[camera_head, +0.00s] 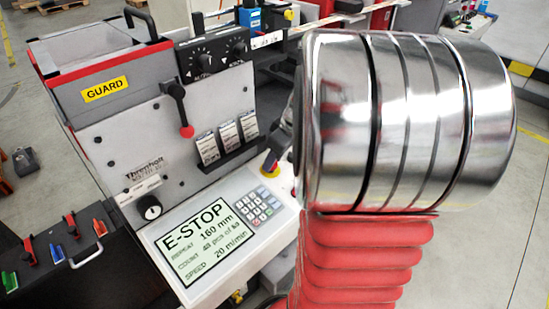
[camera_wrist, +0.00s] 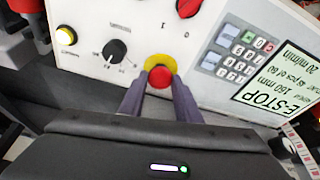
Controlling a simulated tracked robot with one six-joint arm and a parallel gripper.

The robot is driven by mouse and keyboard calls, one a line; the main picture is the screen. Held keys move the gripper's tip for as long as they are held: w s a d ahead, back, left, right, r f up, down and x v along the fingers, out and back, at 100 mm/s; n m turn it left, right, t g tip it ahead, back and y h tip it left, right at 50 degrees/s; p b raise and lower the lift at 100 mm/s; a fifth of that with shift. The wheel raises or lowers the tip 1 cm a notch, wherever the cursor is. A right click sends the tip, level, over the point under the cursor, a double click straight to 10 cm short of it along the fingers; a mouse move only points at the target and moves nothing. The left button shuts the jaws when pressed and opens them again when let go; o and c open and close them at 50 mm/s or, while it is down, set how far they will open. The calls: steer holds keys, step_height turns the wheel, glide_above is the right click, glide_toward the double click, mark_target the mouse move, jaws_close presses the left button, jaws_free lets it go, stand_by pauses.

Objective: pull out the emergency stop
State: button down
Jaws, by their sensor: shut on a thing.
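The emergency stop is a red round button (camera_wrist: 161,78) on a yellow collar (camera_wrist: 160,62), set in the white control panel (camera_wrist: 88,58). My gripper (camera_wrist: 160,85) has one dark finger on each side of the button and is shut on it. In the head view the emergency stop (camera_head: 269,170) shows only in part, below my gripper (camera_head: 272,158), and my arm hides the panel to its right. The screen (camera_head: 200,241) reads E-STOP, with repeat 160 mm and speed 20 m/min. How far out the button stands cannot be told.
A keypad (camera_head: 257,206) lies beside the screen. A red-knobbed lever (camera_head: 180,110) and a key switch (camera_head: 149,207) are on the grey face.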

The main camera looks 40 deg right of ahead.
steer(key=shift+r, duration=0.65)
steer(key=c, duration=1.3)
jaws_free()
steer(key=shift+s, duration=0.1)
steer(key=a+v, duration=0.1)
steer(key=v, duration=1.2)
steer(key=shift+d+r, duration=0.35)
steer(key=shift+d, duration=0.15)
steer(key=s+a+f+m, duration=0.1)
steer(key=s+a+f, duration=0.1)
steer(key=a, duration=1.1)
steer(key=s+a+f+m+t, duration=0.1)
steer(key=s+a+f, duration=0.2)
steer(key=a, duration=1.1)
steer(key=shift+s+a+m+h, duration=0.3)
steer(key=shift+s+a+h, duration=0.05)
steer(key=shift+s+h, duration=0.05)
